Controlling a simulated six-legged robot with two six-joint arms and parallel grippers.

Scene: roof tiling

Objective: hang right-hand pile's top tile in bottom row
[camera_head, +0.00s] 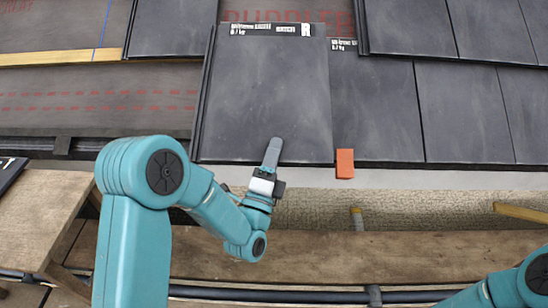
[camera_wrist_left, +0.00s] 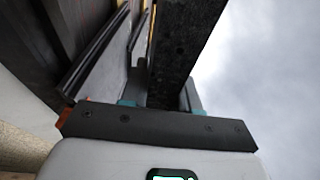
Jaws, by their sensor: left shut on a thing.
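A dark grey tile (camera_head: 265,95) with a pale label strip on its top edge is held over the left end of the bottom row in the head view. My left gripper (camera_head: 272,158) is shut on its lower edge. In the left wrist view the held tile (camera_wrist_left: 185,45) stands edge-on between the fingers of my left gripper (camera_wrist_left: 160,98). It appears raised off the roof there; contact at its upper end cannot be told. The bottom row's tiles (camera_head: 460,115) lie to its right. My right gripper is out of view. The right-hand pile cannot be made out.
An orange block (camera_head: 345,163) sits at the eave by the held tile's lower right corner. Bare underlay (camera_head: 95,100) lies left of the tile. Upper-row tiles (camera_head: 170,28) are above. A wooden platform (camera_head: 40,210) at left bears a dark tile corner (camera_head: 8,172). Planks (camera_head: 330,255) run below.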

